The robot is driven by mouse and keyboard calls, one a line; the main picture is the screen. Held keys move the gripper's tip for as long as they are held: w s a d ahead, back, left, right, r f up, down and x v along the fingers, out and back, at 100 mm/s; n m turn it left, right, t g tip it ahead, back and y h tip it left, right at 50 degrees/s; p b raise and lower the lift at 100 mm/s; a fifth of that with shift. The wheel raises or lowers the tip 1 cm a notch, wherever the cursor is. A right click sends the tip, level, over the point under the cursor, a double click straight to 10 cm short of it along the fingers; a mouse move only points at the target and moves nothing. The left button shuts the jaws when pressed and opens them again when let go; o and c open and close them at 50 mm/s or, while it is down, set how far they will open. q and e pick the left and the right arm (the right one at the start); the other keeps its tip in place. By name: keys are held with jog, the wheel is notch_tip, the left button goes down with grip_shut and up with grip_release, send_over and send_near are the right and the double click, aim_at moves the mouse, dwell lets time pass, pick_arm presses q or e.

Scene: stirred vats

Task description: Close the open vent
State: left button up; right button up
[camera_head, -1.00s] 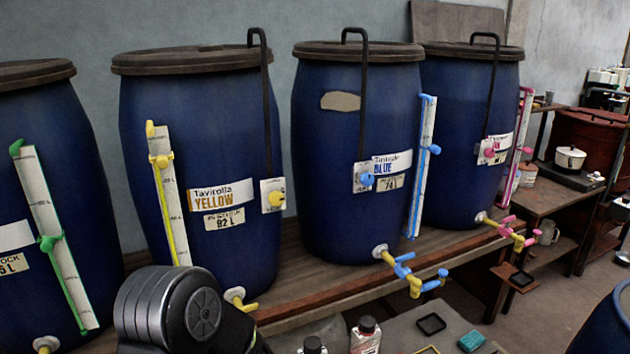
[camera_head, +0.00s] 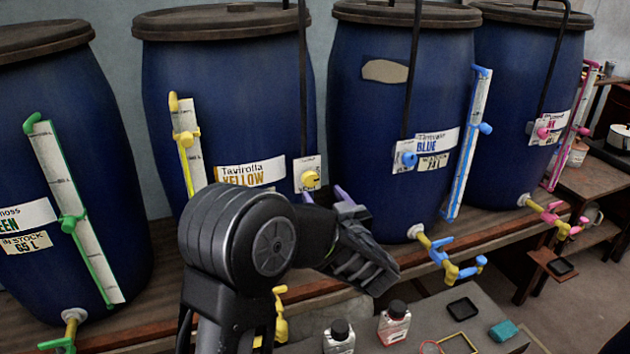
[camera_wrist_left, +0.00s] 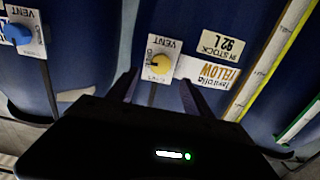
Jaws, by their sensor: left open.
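A yellow vent knob (camera_head: 311,180) sits on a white plate on the front of the yellow-labelled blue vat (camera_head: 225,110). My left gripper (camera_head: 325,194) is open in front of this vat, just below and to the right of the knob. In the left wrist view the yellow knob (camera_wrist_left: 160,64) lies ahead between my open fingers (camera_wrist_left: 158,90), apart from them. A blue vent knob (camera_head: 408,159) and a pink vent knob (camera_head: 543,132) are on the vats to the right. The small plate lettering is too blurred to tell the knob settings. My right gripper is not in view.
Sight tubes with coloured valves, such as the yellow one (camera_head: 187,140), stand along the vats. Bottles (camera_head: 394,322) and small trays (camera_head: 462,308) stand on a grey table below. Dark vent pipes (camera_head: 303,80) rise above the knobs.

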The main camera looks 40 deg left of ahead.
aim_at(312, 180)
pick_arm(q)
jog(key=p+x, duration=0.2)
jog(key=x, duration=0.5)
jog(key=shift+w+a, duration=0.2)
jog(key=shift+a, duration=0.1)
jog(key=shift+c, duration=0.5)
grip_shut()
